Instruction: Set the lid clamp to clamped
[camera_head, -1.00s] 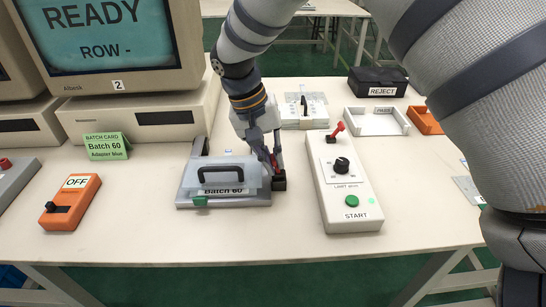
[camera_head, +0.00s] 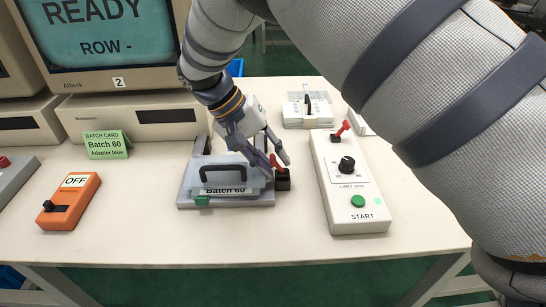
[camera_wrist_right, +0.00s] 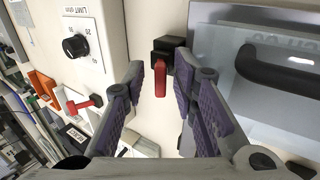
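The lid clamp is a red lever (camera_head: 275,162) on a black block (camera_head: 283,182) at the right edge of the grey fixture (camera_head: 240,202). The fixture's lid (camera_head: 222,177) is down, with a black handle and a "Batch 60" label. My right gripper (camera_head: 274,161) is at the clamp with its fingers apart. In the right wrist view my open right gripper (camera_wrist_right: 160,75) has the red lever (camera_wrist_right: 159,78) between its fingertips, with gaps on both sides. The black block (camera_wrist_right: 172,48) shows just beyond. My left gripper is not in view.
A white control box (camera_head: 350,180) with a black knob, a green START button and a red lever stands right of the clamp. An orange OFF box (camera_head: 70,203) is at the left. Behind are a monitor (camera_head: 100,40) and a green batch card (camera_head: 106,145). The table front is clear.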

